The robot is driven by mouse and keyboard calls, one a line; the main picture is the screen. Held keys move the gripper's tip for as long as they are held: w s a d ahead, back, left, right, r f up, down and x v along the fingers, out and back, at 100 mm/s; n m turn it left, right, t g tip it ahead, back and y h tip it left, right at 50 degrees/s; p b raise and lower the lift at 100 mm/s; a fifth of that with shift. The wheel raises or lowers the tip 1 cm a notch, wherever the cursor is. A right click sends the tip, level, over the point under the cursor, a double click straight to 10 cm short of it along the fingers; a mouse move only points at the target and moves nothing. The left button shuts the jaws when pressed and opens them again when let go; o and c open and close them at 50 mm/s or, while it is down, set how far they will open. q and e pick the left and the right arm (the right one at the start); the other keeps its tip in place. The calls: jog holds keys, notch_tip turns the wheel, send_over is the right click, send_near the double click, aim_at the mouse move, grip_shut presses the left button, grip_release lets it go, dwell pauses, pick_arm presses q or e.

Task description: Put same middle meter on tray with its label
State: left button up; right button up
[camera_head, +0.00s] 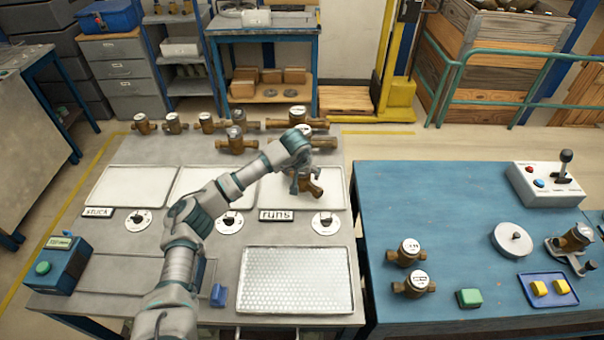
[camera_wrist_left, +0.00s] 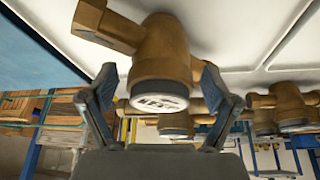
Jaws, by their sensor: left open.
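A brass meter (camera_head: 312,188) stands on the right-hand white tray (camera_head: 335,197), behind the "RUNS" label (camera_head: 276,215). My left gripper (camera_head: 303,180) reaches down over this meter and partly hides it. In the left wrist view, the open fingers of my left gripper (camera_wrist_left: 160,92) are on either side of the meter's body (camera_wrist_left: 162,55), with gaps visible. Its white dial face shows at its lower end in that view. The left tray (camera_head: 130,187) and middle tray (camera_head: 200,178) look empty. The "STUCK" label (camera_head: 98,212) is before the left tray. My arm covers the middle label's area.
Several brass meters (camera_head: 237,142) stand along the bench's back edge. A perforated tray (camera_head: 296,280) lies in front. The blue table (camera_head: 440,230) on the right holds two meters (camera_head: 408,252), a green button (camera_head: 469,298) and a joystick box (camera_head: 545,185).

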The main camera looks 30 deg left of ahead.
pick_arm(q)
jog(key=v, duration=1.2)
jog(key=shift+s+f, duration=0.15)
